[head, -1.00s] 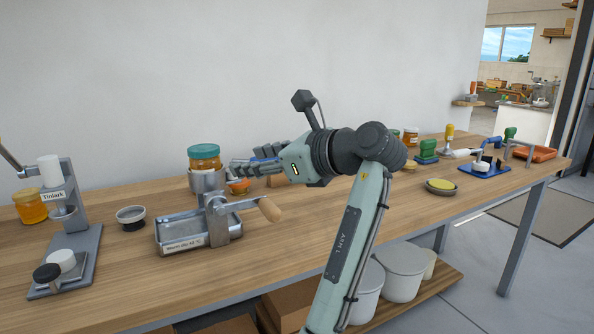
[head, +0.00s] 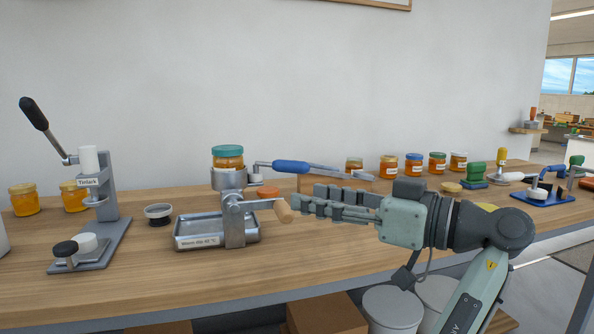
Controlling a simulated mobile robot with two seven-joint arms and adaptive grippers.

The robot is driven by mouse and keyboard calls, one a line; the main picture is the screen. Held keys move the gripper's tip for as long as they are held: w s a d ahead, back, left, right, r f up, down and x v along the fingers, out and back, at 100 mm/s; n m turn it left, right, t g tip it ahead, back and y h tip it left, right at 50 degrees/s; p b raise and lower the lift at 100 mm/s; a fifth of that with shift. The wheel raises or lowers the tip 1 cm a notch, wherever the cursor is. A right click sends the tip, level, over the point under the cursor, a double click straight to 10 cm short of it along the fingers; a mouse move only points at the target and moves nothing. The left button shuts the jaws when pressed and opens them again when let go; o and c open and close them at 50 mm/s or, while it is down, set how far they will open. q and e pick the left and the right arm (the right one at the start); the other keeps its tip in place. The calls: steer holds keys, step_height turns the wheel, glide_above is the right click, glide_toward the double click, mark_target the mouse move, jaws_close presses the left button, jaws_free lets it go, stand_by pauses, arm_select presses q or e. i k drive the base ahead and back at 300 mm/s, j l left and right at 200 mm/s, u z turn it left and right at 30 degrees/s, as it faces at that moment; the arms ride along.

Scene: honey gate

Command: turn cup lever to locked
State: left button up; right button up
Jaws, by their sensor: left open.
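A steel cup (head: 228,181) stands on the bench left of centre and holds a honey jar with a teal lid (head: 228,153). A lever with a blue grip (head: 290,167) extends from the cup to the right, roughly level. I cannot read any locked mark on it. My left gripper (head: 294,206) is open and empty. Its fingers point left, below and in front of the blue grip and apart from it in the picture. The fingertips are close to the wooden crank knob (head: 283,211). My right gripper is not in view.
A steel tray (head: 190,243) with a crank stands in front of the cup. A lever press labelled Tinlark (head: 108,200) and a small dark bowl (head: 158,214) are to the left. Several jars (head: 413,165) line the back right.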

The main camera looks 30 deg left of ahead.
mark_target(284, 166)
steer(key=i+l+u, duration=0.25)
steer(key=i, duration=0.15)
steer(key=i+l+u, duration=0.2)
steer(key=i, duration=0.2)
